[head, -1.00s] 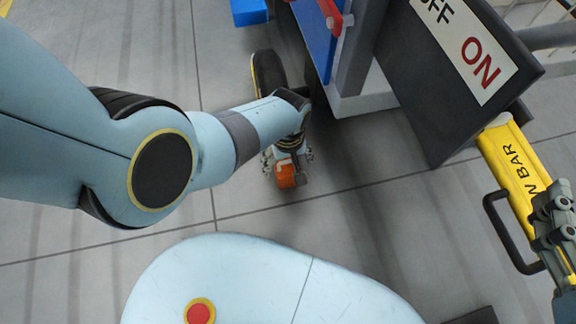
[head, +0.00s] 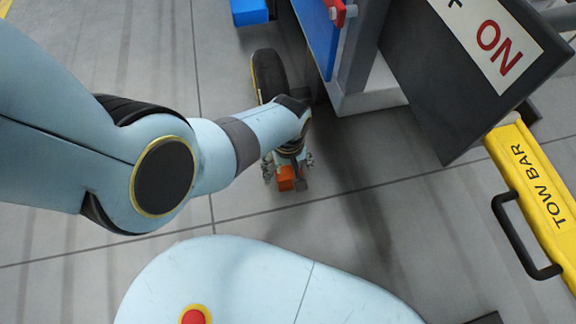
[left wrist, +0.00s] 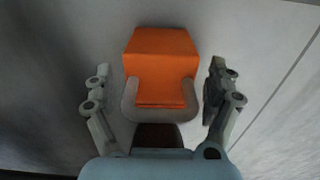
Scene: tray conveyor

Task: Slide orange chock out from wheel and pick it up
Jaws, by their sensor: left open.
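The orange chock (head: 286,180) is on the grey floor, mostly hidden under my left gripper in the head view. In the left wrist view the chock (left wrist: 160,45) is a block with a grey rounded piece around its near part. My left gripper (head: 288,167) is open. Its two fingers stand on either side of the chock, with visible gaps, in the left wrist view (left wrist: 160,75). Contact between chock and wheel is hidden. My right gripper is out of view.
A yellow tow bar (head: 528,172) with a black handle is at right. Floor left of the chock is clear.

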